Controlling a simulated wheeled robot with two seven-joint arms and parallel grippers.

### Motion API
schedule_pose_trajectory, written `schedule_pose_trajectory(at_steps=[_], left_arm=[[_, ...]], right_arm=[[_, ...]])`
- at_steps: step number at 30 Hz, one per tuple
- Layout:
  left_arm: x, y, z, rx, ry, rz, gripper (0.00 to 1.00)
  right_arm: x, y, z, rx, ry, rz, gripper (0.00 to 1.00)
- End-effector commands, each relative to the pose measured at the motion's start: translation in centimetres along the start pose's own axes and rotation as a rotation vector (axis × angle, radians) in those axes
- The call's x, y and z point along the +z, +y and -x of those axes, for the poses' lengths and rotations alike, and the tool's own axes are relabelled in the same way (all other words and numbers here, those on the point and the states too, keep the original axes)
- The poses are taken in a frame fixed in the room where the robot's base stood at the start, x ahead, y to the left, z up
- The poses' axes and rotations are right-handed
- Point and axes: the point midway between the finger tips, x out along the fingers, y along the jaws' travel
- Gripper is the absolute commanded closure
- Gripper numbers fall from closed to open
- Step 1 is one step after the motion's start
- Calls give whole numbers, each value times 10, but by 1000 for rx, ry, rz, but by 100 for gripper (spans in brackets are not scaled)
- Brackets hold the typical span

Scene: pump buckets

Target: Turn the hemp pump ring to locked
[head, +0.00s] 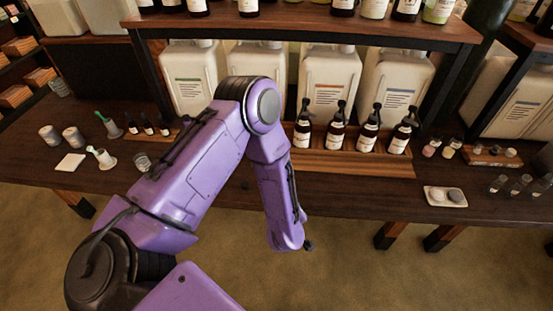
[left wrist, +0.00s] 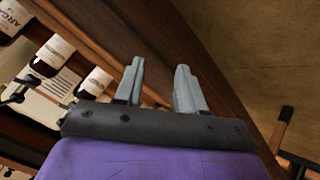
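Several dark pump bottles (head: 336,134) with black pump heads and white labels stand in a row on a wooden tray (head: 375,161) on the table. The label writing is too small to read in the head view, so I cannot tell which is hemp. My left gripper (left wrist: 160,66) shows in the left wrist view with its two grey fingers apart and nothing between them. In the head view my left forearm hangs in front of the table, left of the pump bottles. My right gripper is out of view.
Large white canisters (head: 330,84) stand behind the pump bottles, under a shelf (head: 300,27) carrying more bottles. Small jars and cups (head: 73,136) stand at left. A white dish (head: 445,196) with two round pieces lies at right.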

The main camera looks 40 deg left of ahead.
Motion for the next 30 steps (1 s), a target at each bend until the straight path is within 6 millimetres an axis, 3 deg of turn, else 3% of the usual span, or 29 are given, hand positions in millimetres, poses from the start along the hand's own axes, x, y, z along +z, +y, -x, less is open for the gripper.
schedule_pose_trajectory(at_steps=[3, 9, 23, 25, 27, 30], left_arm=[[12, -26, 5, -22, -47, -93, 61], [24, -58, 14, -48, -109, -205, 61], [29, -71, 18, -60, -136, -250, 61], [39, -103, 21, -95, -169, -312, 61], [51, -156, 32, -156, -235, -425, 61], [56, -218, 55, -238, -327, -566, 61]], right_arm=[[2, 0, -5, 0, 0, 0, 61], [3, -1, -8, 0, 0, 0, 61], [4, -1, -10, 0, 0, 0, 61], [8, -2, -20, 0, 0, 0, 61], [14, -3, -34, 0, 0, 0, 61], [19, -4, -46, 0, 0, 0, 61]])
